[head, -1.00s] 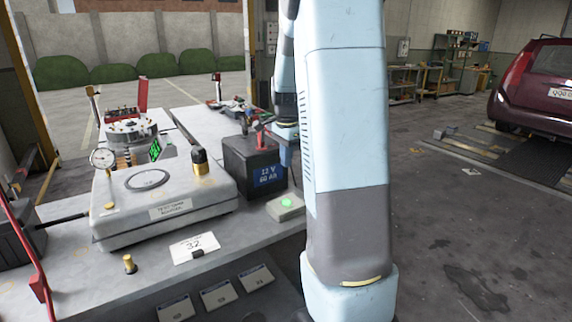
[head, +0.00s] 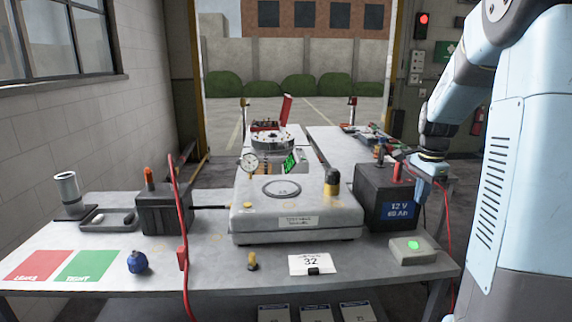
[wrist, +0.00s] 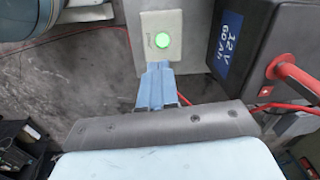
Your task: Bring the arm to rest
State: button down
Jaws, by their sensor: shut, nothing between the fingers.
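My arm stands at the right of the head view. My gripper (head: 432,170) hangs from it at the right side of the black 12 V 60 Ah battery (head: 386,196), above the table's right end. In the wrist view my gripper (wrist: 160,68) is shut and empty, its blue fingers together. Its tips point at a pale box with a lit green button (wrist: 162,40); I cannot tell the gap between them. The same box (head: 427,250) sits on the table's front right corner in the head view.
A grey test unit (head: 300,230) with a dial gauge (head: 250,163) fills the table's middle. A card reading 32 (head: 310,265) lies before it. Red and green mats (head: 38,266) and a blue round object (head: 138,262) are at left. A red cable (head: 183,230) hangs in front.

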jog(key=s+a+r+n+t, duration=0.2)
jog(key=s+a+r+n, duration=0.2)
jog(key=s+a+n, duration=0.4)
jog(key=s+a+r+n+t, duration=0.3)
jog(key=s+a+r+n, duration=0.2)
jog(key=s, duration=1.1)
jog(key=a+n, duration=0.3)
jog(key=a, duration=0.1)
